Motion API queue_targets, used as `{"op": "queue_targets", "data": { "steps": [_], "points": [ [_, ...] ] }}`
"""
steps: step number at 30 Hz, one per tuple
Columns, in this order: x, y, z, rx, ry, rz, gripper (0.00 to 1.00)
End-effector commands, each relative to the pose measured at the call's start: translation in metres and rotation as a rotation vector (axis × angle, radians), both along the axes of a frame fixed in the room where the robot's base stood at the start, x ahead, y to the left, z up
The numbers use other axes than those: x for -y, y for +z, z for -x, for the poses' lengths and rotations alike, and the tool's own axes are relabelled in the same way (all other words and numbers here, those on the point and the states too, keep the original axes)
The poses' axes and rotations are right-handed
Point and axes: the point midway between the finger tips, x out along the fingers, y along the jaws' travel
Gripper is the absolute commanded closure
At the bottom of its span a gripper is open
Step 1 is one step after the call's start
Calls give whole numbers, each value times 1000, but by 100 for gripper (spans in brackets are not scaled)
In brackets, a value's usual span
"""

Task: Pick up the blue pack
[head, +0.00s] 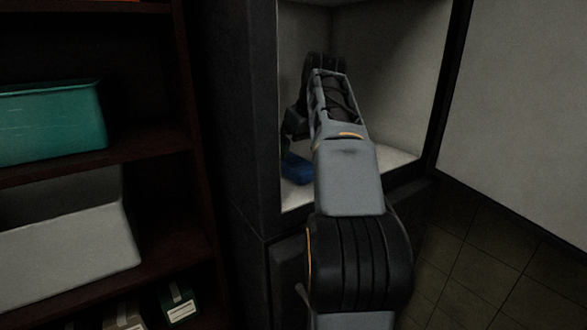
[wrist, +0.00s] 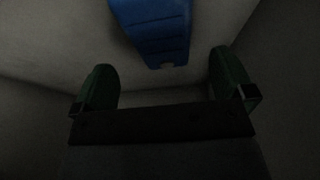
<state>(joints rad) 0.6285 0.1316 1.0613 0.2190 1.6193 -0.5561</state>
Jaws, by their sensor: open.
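The blue pack (head: 297,168) lies on the white floor of a dark cabinet's compartment, near its left side. My arm reaches into the compartment and hides part of the pack in the head view. In the wrist view the blue pack (wrist: 155,30) is at the top middle, cut off by the picture edge. My gripper (wrist: 163,85) is open and empty, with its two green-padded fingers wide apart. The pack shows beyond the fingertips, between their lines, and appears apart from them. The fingertips are hidden in the head view.
The compartment's dark left wall (head: 245,110) stands close to my arm. A pale door or panel (head: 530,110) is at the right. A dark shelf at the left holds a teal bin (head: 50,122), a grey bin (head: 70,240) and small boxes (head: 179,304). Tiled floor shows lower right.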

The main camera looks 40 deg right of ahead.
Motion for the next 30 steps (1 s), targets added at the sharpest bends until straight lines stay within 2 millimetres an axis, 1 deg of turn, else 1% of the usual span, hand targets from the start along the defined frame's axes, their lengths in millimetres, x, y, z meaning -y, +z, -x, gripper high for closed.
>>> {"op": "queue_targets", "data": {
  "steps": [5, 12, 17, 21, 26, 30],
  "points": [
    [-1, -7, -4, 0, 3, 0, 0],
    [-2, -33, -18, -2, 4, -2, 0],
    [-2, -47, -24, -1, 4, -1, 0],
    [-2, -51, -25, 1, 3, 0, 0],
    [-1, -51, -25, 1, 3, 0, 0],
    [-1, -51, -25, 1, 3, 0, 12]
  ]
}}
